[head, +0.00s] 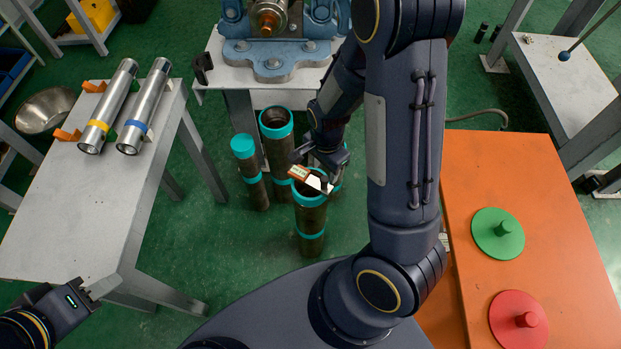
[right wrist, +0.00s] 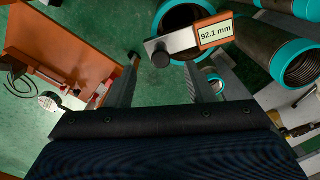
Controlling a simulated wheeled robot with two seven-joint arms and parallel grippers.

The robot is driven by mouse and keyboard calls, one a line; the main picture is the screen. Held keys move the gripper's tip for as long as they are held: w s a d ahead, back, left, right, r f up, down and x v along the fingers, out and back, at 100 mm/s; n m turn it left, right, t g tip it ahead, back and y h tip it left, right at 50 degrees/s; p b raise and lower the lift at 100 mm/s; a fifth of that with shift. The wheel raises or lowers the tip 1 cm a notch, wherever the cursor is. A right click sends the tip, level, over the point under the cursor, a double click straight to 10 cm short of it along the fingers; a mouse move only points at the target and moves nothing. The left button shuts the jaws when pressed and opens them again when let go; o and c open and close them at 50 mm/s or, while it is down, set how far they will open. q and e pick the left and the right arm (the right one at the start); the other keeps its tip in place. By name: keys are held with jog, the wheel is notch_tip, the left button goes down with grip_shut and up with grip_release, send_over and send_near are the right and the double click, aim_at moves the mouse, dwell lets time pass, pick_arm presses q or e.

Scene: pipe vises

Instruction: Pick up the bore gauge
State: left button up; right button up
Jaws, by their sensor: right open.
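A gauge with an orange readout (right wrist: 215,31) showing 92.1 mm and a silver block with a black knob sits at the mouth of a teal-collared pipe (head: 311,212); it also shows in the head view (head: 308,177). I take it for the bore gauge. My right gripper (head: 326,180) is right by it. In the right wrist view the fingers (right wrist: 163,64) are apart, with the black knob seen between their tips. Whether they touch the gauge is unclear. My left gripper (head: 97,289) is low at the left, by the grey table, its fingertip gap unclear.
Several teal-ended pipes (head: 247,168) stand on the green floor. Two silver cylinders (head: 148,105) lie on the left grey table (head: 75,220). A blue vise (head: 272,58) stands at the back. The orange table (head: 545,220) holds green and red knobbed discs. A round dial (right wrist: 48,101) shows beside orange furniture.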

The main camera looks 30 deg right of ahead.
aim_at(324, 179)
notch_tip(324, 179, down, 6)
jog(key=shift+f+b, duration=0.1)
jog(key=shift+b, duration=0.25)
jog(key=shift+w, duration=0.1)
grip_shut()
